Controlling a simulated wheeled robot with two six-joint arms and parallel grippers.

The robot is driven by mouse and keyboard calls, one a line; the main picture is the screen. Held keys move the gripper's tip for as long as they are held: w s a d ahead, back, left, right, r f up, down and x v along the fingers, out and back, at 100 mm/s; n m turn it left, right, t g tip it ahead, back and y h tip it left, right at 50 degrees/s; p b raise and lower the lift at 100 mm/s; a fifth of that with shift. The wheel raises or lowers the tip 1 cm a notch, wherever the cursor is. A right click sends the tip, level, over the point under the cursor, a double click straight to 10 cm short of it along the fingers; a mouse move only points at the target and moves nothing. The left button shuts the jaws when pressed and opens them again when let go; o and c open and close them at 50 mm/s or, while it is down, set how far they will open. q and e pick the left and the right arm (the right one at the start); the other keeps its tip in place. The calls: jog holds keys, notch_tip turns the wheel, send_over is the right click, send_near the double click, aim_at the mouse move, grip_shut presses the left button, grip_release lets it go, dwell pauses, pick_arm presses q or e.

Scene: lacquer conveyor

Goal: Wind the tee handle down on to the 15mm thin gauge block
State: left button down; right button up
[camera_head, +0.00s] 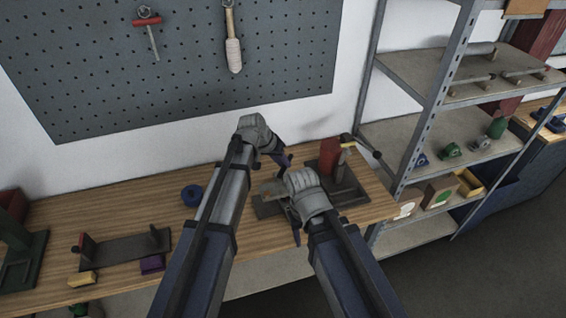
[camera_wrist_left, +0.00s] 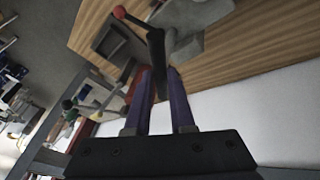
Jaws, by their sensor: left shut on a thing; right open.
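My left gripper (camera_head: 284,159) is over the bench near the dark fixture. In the left wrist view its purple fingers (camera_wrist_left: 166,100) are shut on a dark bar (camera_wrist_left: 156,55), which I take to be the tee handle. A thin rod with a red ball end (camera_wrist_left: 120,12) runs off its top. My right gripper (camera_head: 291,214) is open, lower and nearer, by the fixture's base plate (camera_head: 345,195). A drab block (camera_head: 271,189) shows beside the right hand. I cannot tell whether it is the 15mm thin gauge block. The hands hide much of the fixture.
A red upright (camera_head: 329,156) stands on the fixture. A blue ring (camera_head: 192,195), a purple block (camera_head: 152,264) and a yellow block (camera_head: 82,279) lie on the wooden bench (camera_head: 115,205). A metal shelf rack (camera_head: 412,135) borders the bench on the right.

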pick_arm(q)
jog(key=m+g, duration=0.1)
jog(key=m, duration=0.3)
jog(key=m+g, duration=0.2)
jog(key=m, duration=0.2)
jog(key=w+m+g, duration=0.1)
jog(key=m+g, duration=0.1)
jog(key=m, duration=0.2)
jog(key=shift+w, duration=0.1)
jog(key=shift+m+g, duration=0.3)
dwell(0.3)
jog(key=c, duration=0.8)
grip_release()
jog(key=shift+o, duration=0.2)
jog(key=shift+r, duration=0.1)
